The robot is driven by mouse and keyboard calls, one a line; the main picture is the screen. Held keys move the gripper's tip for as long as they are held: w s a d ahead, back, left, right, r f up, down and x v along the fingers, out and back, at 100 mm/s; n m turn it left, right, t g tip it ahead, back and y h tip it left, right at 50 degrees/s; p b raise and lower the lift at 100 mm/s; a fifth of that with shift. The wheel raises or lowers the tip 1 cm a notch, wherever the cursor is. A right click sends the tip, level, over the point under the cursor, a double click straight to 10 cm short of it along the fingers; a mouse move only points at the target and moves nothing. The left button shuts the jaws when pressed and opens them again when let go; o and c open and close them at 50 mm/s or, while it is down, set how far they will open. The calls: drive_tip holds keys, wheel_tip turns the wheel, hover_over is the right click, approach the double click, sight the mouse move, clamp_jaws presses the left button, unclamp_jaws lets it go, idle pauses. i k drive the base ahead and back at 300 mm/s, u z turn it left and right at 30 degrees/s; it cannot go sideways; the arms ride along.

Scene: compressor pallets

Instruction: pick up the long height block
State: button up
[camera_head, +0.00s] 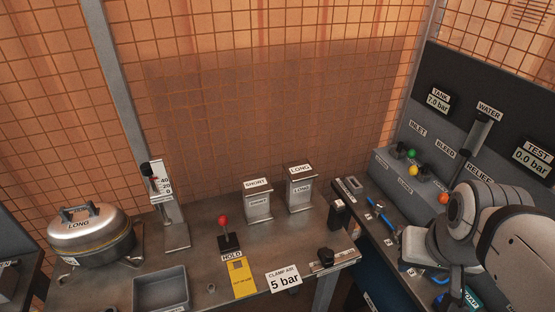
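A gap separates the two. My arm is at the lower right, well to the right of the long block and apart from it. Dark parts below my wrist seem to be my gripper (453,290), over the right-hand bench. Its fingers cannot be made out, and nothing shows clearly in it.
A red-knobbed lever (224,232) stands left of and in front of the blocks. A height gauge (170,210), a domed pot labelled LONG (91,236) and a grey tray (161,287) are left. A dark post (338,217) is just right. Mesh stands behind.

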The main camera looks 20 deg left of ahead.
sight(300, 175)
drive_tip(key=u, duration=0.45)
drive_tip(key=i, duration=0.75)
drive_tip(key=u, duration=0.25)
drive_tip(key=k, duration=0.9)
drive_tip(key=u, duration=0.15)
drive_tip(key=i, duration=0.9)
drive_tip(key=z, duration=0.05)
